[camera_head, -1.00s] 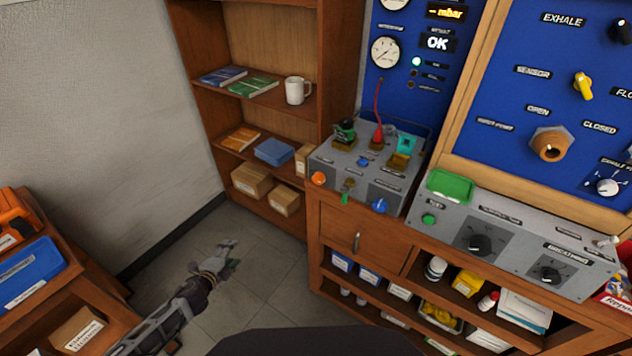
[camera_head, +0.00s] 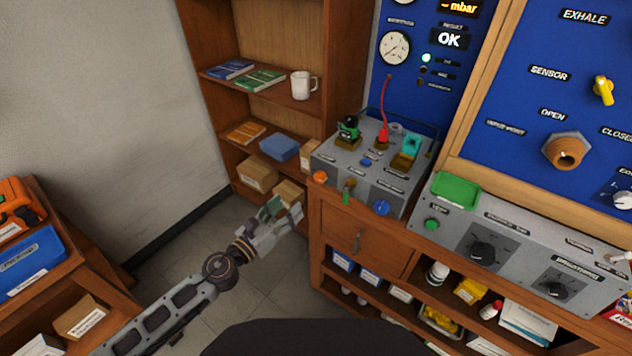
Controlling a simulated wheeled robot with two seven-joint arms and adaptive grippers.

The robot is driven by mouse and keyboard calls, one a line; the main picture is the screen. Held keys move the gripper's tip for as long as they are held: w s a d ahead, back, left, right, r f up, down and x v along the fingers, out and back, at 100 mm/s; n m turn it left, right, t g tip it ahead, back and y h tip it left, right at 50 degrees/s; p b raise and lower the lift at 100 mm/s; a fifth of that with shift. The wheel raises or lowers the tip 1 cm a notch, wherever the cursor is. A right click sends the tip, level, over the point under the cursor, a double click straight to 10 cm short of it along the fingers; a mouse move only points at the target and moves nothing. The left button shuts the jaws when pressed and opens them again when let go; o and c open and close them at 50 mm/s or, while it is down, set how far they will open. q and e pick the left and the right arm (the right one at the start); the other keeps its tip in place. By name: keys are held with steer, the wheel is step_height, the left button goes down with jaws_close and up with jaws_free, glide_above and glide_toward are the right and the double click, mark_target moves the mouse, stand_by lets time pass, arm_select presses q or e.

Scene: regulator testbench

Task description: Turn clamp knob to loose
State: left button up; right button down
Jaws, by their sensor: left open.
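A grey test box (camera_head: 365,165) stands on the wooden bench. Its front carries an orange knob (camera_head: 320,177), a blue knob (camera_head: 382,208) and a small green-tipped lever (camera_head: 346,196). Their labels are too small to read, so I cannot tell which one is the clamp knob. My left gripper (camera_head: 284,210) is open and empty, with its fingers pointing up and right. In the picture it is just left of and below the orange knob, apart from the box. My right gripper is not in view.
A wooden shelf (camera_head: 330,60) with books, a mug (camera_head: 304,85) and boxes stands behind my gripper. A grey panel (camera_head: 520,245) with black dials sits right of the test box. The bench's left edge and drawer (camera_head: 350,236) are close to my gripper. Open floor lies below.

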arm_select(q)
steer(key=m, duration=0.4)
steer(key=shift+s+d+m, duration=0.1)
steer(key=shift+m, duration=0.3)
steer(key=shift+w+d, duration=0.1)
steer(key=shift+w, duration=0.1)
